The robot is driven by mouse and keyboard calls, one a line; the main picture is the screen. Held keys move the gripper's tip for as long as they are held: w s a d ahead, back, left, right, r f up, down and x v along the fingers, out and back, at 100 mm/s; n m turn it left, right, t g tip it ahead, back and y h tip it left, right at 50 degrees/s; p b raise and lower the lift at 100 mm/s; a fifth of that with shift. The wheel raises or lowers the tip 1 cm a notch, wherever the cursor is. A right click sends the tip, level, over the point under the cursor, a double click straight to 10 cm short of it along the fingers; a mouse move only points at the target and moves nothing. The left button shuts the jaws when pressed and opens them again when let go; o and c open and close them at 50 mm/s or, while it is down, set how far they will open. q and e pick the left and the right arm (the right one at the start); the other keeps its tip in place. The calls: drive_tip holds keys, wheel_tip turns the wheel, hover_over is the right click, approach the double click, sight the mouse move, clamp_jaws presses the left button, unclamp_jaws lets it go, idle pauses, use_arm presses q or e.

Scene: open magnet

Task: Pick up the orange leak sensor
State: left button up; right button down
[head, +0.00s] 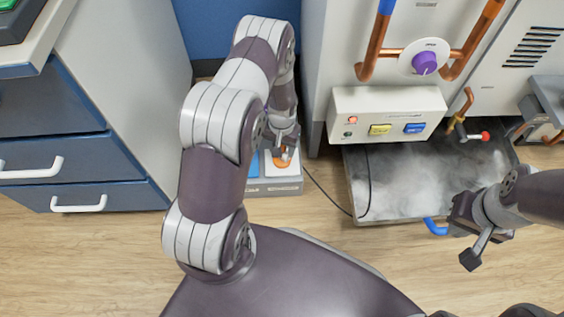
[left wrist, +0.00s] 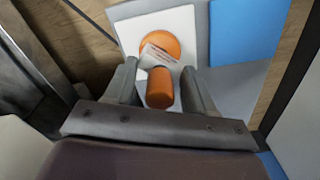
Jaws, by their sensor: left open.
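The orange leak sensor (left wrist: 160,90) shows in the left wrist view as a round orange base with a cylindrical orange part and a pale label. It lies on a white panel (left wrist: 180,22). My left gripper (left wrist: 158,74) is open, with one finger on each side of the cylindrical part; I cannot tell whether they touch it. In the head view the sensor (head: 283,161) is a small orange patch below my left gripper (head: 281,148), partly hidden by it. My right gripper (head: 463,237) is open and empty at the right, near a blue handle (head: 435,227).
The sensor's low grey base (head: 275,187) stands on the wooden floor and also has a blue panel (left wrist: 248,30). A drawer cabinet (head: 75,150) is at the left. A metal tray (head: 375,218), a button box (head: 388,113) and copper pipes (head: 376,42) are at the right.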

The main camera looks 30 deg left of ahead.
use_arm(q)
drive_tip(key=shift+f, duration=0.25)
clamp_jaws()
